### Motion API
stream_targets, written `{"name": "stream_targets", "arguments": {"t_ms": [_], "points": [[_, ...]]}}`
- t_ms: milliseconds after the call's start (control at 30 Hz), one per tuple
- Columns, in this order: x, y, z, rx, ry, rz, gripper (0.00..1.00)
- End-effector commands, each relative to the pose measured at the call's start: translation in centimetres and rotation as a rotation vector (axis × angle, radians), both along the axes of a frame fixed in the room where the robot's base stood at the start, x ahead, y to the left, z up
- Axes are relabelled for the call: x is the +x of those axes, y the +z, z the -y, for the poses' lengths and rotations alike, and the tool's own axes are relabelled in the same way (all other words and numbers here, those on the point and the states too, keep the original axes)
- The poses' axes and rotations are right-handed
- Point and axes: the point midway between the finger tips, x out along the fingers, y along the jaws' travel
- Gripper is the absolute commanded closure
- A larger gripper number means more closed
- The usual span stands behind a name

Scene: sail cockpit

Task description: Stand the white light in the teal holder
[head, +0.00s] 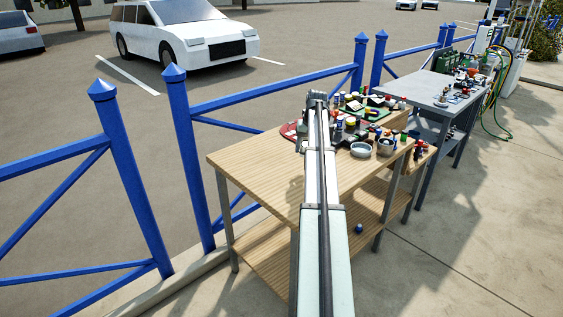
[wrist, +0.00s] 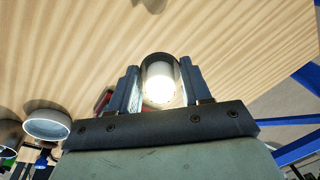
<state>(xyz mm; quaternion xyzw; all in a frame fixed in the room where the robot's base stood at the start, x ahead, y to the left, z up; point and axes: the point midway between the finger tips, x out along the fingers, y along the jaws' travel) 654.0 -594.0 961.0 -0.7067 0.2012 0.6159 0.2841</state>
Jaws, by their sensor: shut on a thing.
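My gripper (wrist: 160,82) is shut on the white light (wrist: 158,86), a short cylinder with a bright glowing face and a grey rim. The light sits between the two fingers, with bare wooden table behind it in the wrist view. In the head view my gripper (head: 317,98) is over the far part of the wooden table, and my arm hides the light. I cannot make out the teal holder for certain. A pale blue-grey round dish (head: 360,150) stands right of my arm, and a similar round rim (wrist: 47,124) shows at the left of the wrist view.
The wooden table (head: 255,160) is clear on its left side. Several small jars and items crowd its right side, around a green tray (head: 372,112). A red round thing (head: 289,131) lies just left of my arm. A blue railing (head: 275,90) runs behind the table.

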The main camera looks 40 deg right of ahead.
Motion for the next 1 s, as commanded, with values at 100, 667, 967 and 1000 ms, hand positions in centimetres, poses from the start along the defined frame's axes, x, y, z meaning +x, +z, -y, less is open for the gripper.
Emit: {"name": "stream_targets", "arguments": {"t_ms": [100, 667, 967, 1000], "points": [[0.4, 1.1, 5.5, -0.005, -0.033, -0.012, 0.82], [3.8, 4.0, 17.5, -0.035, -0.068, -0.095, 0.82], [3.1, 3.7, 17.0, -0.062, -0.072, -0.165, 0.82], [3.0, 3.6, 17.0, -0.062, -0.072, -0.167, 0.82]]}}
